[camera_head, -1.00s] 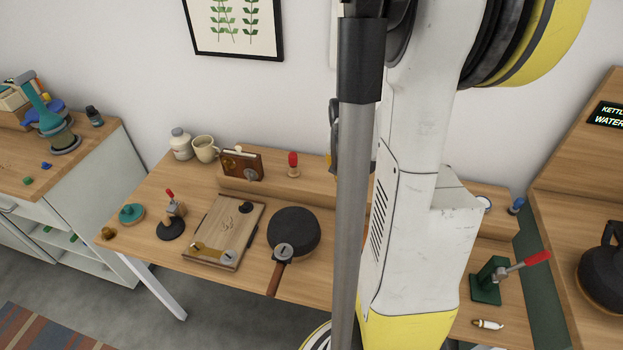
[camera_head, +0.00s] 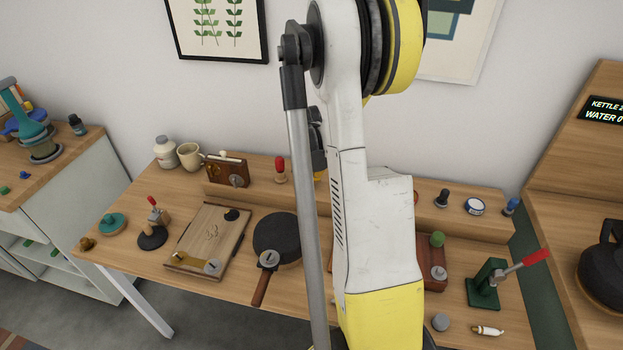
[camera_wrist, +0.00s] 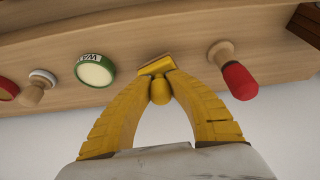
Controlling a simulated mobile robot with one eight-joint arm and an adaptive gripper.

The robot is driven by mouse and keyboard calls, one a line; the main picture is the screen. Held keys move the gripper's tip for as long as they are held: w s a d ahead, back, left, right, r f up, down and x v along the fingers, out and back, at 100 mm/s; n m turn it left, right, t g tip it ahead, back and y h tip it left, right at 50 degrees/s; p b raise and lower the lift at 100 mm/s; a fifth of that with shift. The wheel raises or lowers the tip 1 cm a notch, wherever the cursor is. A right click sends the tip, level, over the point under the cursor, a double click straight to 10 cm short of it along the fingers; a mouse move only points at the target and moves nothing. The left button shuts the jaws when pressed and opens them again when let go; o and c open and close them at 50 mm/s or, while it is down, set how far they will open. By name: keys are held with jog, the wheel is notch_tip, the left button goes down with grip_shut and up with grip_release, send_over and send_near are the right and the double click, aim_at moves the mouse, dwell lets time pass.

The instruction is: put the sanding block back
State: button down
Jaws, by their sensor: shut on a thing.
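In the wrist view my gripper (camera_wrist: 160,80) has its two yellow fingers closed on a small yellow block with a rounded knob (camera_wrist: 157,65), which looks like the sanding block. The block is at the wooden ledge (camera_wrist: 195,35); I cannot tell whether it touches the ledge. In the head view my arm hides most of my gripper and the held block.
By the block are a red-topped wooden piece (camera_wrist: 238,82) and a green-rimmed round tin (camera_wrist: 95,70). The table holds a black pan (camera_head: 277,238), a wooden board (camera_head: 210,238) and a green press with a red handle (camera_head: 485,285). A kettle (camera_head: 605,265) stands far right.

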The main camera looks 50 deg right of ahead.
notch_tip(320, 180, down, 2)
jog(key=shift+f, duration=0.1)
jog(key=c, duration=1.4)
grip_release()
jog(key=shift+b, duration=0.3)
jog(key=shift+o, duration=0.2)
